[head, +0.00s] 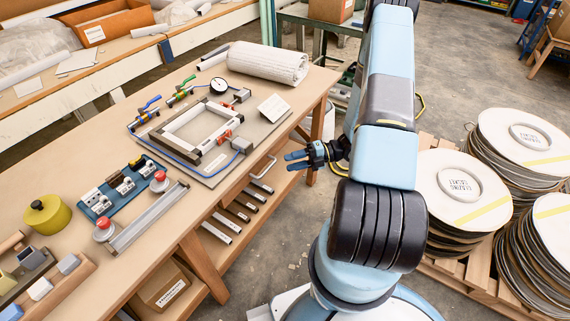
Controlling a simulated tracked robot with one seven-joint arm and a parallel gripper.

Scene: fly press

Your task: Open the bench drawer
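The wooden workbench (75,192) fills the left and middle of the head view. A pale U-shaped handle (263,170) sticks out from its front side, below the top, near the right end. The drawer front behind it is mostly hidden by the bench top's edge, so I cannot make out the drawer's outline or how far in it sits. My gripper (292,160) is at the right of the handle, with its dark, blue-tipped fingers pointing left toward the bench. The fingers look apart, with nothing between them. It appears clear of the handle.
Several labelled bars (217,232) lie low under the bench, near the handle. A cardboard box (160,286) stands under the bench. A frame fixture (186,147) and a white roll (268,63) lie on top. Stacked discs (461,190) on a pallet stand at right. Bare floor shows between.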

